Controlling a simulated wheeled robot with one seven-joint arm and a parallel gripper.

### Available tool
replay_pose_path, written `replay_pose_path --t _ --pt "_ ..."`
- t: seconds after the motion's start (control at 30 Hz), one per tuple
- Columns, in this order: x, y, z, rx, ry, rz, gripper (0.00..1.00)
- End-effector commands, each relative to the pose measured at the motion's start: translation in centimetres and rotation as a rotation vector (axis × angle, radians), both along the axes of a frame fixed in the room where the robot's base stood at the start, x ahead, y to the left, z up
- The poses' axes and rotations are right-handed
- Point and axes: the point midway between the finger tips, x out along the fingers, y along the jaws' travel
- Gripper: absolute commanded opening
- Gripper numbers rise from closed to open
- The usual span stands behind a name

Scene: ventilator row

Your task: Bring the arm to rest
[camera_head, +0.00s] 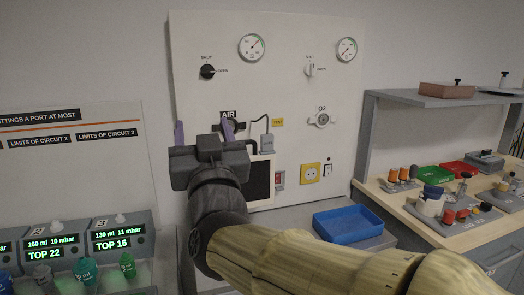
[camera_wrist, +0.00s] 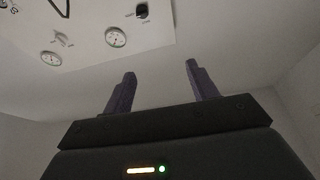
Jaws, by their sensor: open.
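My gripper (camera_head: 213,133) is raised in front of the white wall panel (camera_head: 285,90), near the AIR port (camera_head: 229,122) in the head view. Its two purple fingers stand apart with nothing between them. In the wrist view the fingers (camera_wrist: 157,92) are also spread and empty, with the panel's gauges upside down beyond them. My arm reaches in from the lower right of the head view, bent and lifted in front of the panel. The gripper hides part of the panel around the AIR port. I cannot tell whether a finger touches the panel.
A blue tray (camera_head: 348,226) stands on a grey surface below the panel. A wooden bench (camera_head: 400,200) with several fittings and a red and a green tray is at right, under a grey shelf (camera_head: 430,98). Ventilators (camera_head: 121,240) with lit displays stand at lower left.

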Motion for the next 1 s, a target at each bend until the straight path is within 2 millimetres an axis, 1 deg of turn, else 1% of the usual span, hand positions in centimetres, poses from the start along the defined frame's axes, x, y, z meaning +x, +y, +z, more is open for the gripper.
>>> replay_pose_path --t 0.03,0.17,0.27,0.37,0.47,0.57,0.67,0.7,0.77,0.8,0.87,0.9,0.97,1.0 --pt "0.5 -0.3 -0.9 -0.014 0.023 -0.001 0.58" --pt "1.5 -0.7 -2.6 -0.041 0.075 0.003 0.58" --pt "2.2 -1.1 -4.4 -0.068 0.124 0.007 0.58" --pt "3.1 -1.8 -6.4 -0.095 0.184 0.008 0.58" --pt "3.9 -2.6 -8.8 -0.125 0.255 0.009 0.58" --pt "4.7 -3.8 -11.8 -0.159 0.346 0.006 0.58" --pt "5.3 -5.5 -15.7 -0.197 0.464 0.002 0.58" --pt "5.5 -6.5 -17.6 -0.211 0.525 -0.003 0.58" --pt "5.5 -8.1 -20.7 -0.234 0.628 -0.013 0.58" --pt "5.3 -9.3 -22.9 -0.249 0.701 -0.021 0.58" --pt "4.7 -11.2 -26.0 -0.266 0.812 -0.034 0.58" --pt "4.1 -12.5 -28.1 -0.275 0.888 -0.045 0.58" --pt "3.0 -14.4 -31.0 -0.285 1.003 -0.063 0.58" --pt "2.1 -15.7 -32.8 -0.290 1.077 -0.077 0.58"
